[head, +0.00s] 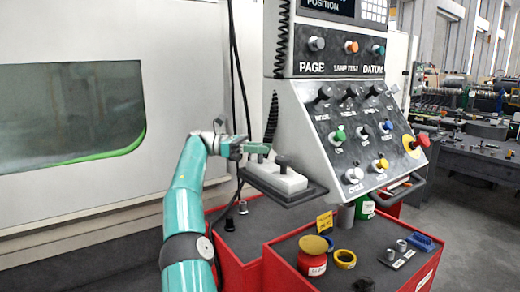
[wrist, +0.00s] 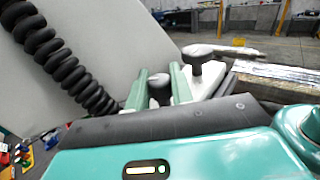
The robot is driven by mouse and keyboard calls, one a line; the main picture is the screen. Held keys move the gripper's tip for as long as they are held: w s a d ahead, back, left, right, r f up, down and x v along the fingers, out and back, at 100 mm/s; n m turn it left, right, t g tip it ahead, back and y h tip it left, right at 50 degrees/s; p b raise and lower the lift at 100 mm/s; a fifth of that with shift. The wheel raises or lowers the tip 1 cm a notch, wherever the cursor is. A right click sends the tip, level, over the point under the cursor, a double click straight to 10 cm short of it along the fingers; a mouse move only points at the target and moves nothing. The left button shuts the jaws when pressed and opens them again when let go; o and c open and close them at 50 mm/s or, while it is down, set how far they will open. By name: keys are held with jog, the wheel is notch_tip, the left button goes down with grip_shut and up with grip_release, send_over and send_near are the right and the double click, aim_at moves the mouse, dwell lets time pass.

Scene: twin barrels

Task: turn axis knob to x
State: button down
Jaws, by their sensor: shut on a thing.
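A white hand unit (head: 278,181) on a dark shelf in front of the control panel carries dark knobs. My gripper (head: 264,149) reaches it from the left. In the wrist view the green fingers of my gripper (wrist: 160,92) stand either side of a grey, round-topped axis knob (wrist: 158,82), shut on it. A second dark knob (head: 283,161) stands on the unit to the right, free of the fingers; it also shows in the wrist view (wrist: 197,54). I cannot read any axis marks or tell which way the held knob points.
The sloped control panel (head: 340,100) with several knobs and a red-yellow stop button (head: 416,142) rises right of my gripper. A black coiled cable (wrist: 62,60) hangs close by on the left in the wrist view. Red carts (head: 280,268) with jars stand below.

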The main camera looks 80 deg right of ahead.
dwell(0.7)
jog(key=c, duration=1.3)
grip_release()
jog(key=shift+o, duration=0.2)
jog(key=shift+n+h, duration=0.7)
jog(key=shift+h, duration=0.3)
